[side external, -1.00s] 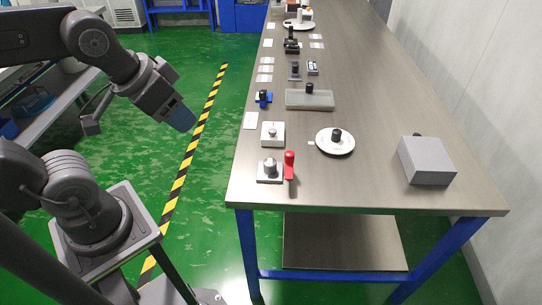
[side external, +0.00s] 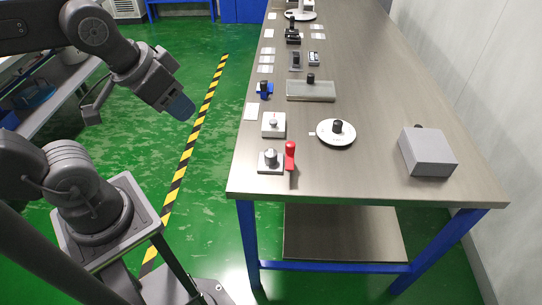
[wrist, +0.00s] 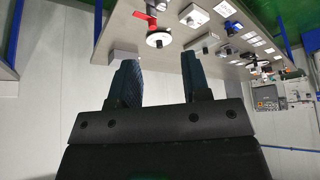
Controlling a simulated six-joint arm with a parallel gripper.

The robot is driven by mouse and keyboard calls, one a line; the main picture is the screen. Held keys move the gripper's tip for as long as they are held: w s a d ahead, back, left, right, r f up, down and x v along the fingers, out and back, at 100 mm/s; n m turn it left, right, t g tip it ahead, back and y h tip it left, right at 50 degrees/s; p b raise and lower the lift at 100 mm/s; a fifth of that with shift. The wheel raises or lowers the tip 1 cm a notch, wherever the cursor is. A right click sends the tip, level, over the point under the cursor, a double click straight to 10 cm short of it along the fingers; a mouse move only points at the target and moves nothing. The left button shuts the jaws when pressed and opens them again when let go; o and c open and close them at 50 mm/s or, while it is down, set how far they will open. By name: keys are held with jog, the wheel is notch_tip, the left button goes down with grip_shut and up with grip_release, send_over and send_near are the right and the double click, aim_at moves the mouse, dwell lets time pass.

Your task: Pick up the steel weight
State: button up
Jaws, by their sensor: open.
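A small silver-grey cylinder, which looks like the steel weight (side external: 270,157), stands on a square pale plate (side external: 264,168) near the bench's front left corner. My gripper (side external: 181,106) is in the air left of the bench, over the floor, well apart from the weight. In the wrist view its two dark fingers (wrist: 158,78) are spread with nothing between them. I cannot make out the weight clearly in that view.
Behind the weight is a white box with a small knob (side external: 273,124). A grey box (side external: 427,153) sits at the right. Several small items line the bench's left edge farther back.

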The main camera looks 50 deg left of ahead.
jog(key=n+g+y, duration=0.2)
jog(key=n, duration=0.4)
send_over(271, 152)
jog(key=s+d, duration=0.3)
jog(key=s, duration=0.2)
notch_tip(271, 152, down, 13)
jog(key=shift+n, duration=0.3)
jog(key=x, duration=1.4)
jog(key=shift+w+a+r, duration=0.2)
jog(key=shift+w+a, duration=0.1)
jog(key=shift+y, duration=0.3)
jog(key=shift+c, duration=0.3)
jog(key=c, duration=0.6)
